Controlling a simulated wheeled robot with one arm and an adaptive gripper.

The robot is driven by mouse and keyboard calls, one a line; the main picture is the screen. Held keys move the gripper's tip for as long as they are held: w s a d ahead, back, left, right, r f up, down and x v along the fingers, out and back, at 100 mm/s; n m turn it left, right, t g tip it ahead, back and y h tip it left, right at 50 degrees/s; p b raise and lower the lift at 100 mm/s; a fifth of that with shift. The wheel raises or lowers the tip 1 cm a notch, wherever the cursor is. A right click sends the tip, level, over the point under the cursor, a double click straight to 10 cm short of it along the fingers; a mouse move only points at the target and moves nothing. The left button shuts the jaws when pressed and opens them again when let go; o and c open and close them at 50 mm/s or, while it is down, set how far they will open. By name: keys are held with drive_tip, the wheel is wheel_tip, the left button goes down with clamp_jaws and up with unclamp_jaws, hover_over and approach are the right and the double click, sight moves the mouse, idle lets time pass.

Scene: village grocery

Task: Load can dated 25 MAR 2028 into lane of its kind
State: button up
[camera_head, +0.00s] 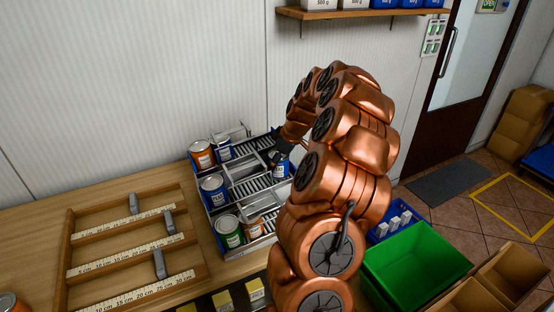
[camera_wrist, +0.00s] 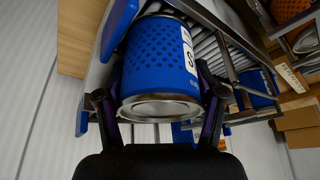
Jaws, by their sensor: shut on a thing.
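A blue can with dark dots (camera_wrist: 158,62) sits between the fingers of my gripper (camera_wrist: 160,100) in the wrist view, its metal rim facing the camera. My gripper is shut on it. The can's label is turned aside and no date is readable. In the head view the held blue can (camera_head: 281,166) is at the right side of the roller-lane rack (camera_head: 246,187), partly hidden by my arm.
A wooden tray with rulers (camera_head: 125,215) lies left of the rack. A green crate (camera_head: 415,262) and a blue bin with white boxes (camera_head: 396,222) are at the right. Yellow blocks (camera_head: 223,301) are at the front. My arm hides part of the counter.

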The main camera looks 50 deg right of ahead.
drive_tip(key=o, duration=1.4)
drive_tip(key=v, duration=1.2)
idle(0.5)
drive_tip(key=s+a+r+g, duration=0.1)
drive_tip(key=s+a+g, duration=0.1)
drive_tip(key=a, duration=1.2)
drive_tip(key=s+a+r+g, duration=0.1)
drive_tip(key=s+a, duration=0.1)
drive_tip(key=a, duration=1.3)
drive_tip(key=s+a+f+m+g, duration=0.1)
drive_tip(key=s+a+f, duration=0.1)
drive_tip(key=s, duration=0.5)
drive_tip(key=s+a+f+m+g+h, duration=0.1)
drive_tip(key=s+a+f, duration=0.2)
drive_tip(key=s, duration=0.4)
drive_tip(key=s+a+f+m+g, duration=0.1)
drive_tip(key=s+a+f, duration=0.1)
drive_tip(key=s+a, duration=0.3)
drive_tip(key=shift+s+f+m, duration=0.2)
drive_tip(key=shift+s+m, duration=0.1)
drive_tip(key=shift+s, duration=1.2)
